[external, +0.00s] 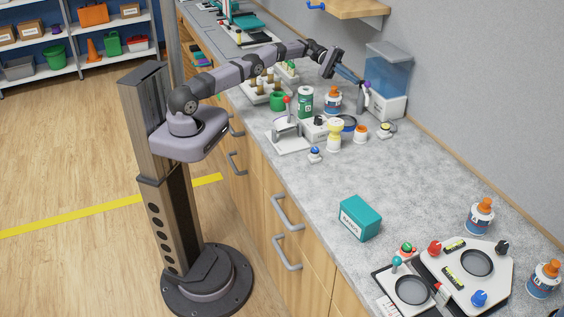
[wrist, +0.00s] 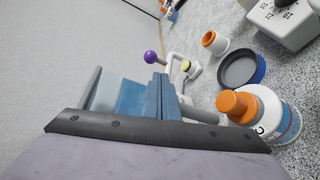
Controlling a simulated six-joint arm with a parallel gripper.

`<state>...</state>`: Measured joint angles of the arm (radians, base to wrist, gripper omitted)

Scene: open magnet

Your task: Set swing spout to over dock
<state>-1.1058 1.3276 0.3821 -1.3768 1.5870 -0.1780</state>
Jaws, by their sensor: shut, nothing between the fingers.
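A white bent pipe with a purple ball knob (wrist: 150,57) looks like the swing spout; in the external view the knob (external: 367,85) is beside the clear blue tank (external: 387,70). My gripper (external: 360,83) is shut and empty near the knob, with its blue fingers pointing down right. In the wrist view the closed fingertips (wrist: 158,80) are just below the knob and pipe and partly hide the spout; contact cannot be told. A pale grey bar (wrist: 203,107) shows right of the fingers. I cannot tell which part is the dock.
An orange-capped bottle (external: 333,98), a dark blue-rimmed dish (external: 348,122), a small orange-topped jar (external: 360,133) and a yellow-topped piece (external: 385,130) crowd the counter near the tank. The wall is close behind. The counter is clear toward the teal box (external: 360,218).

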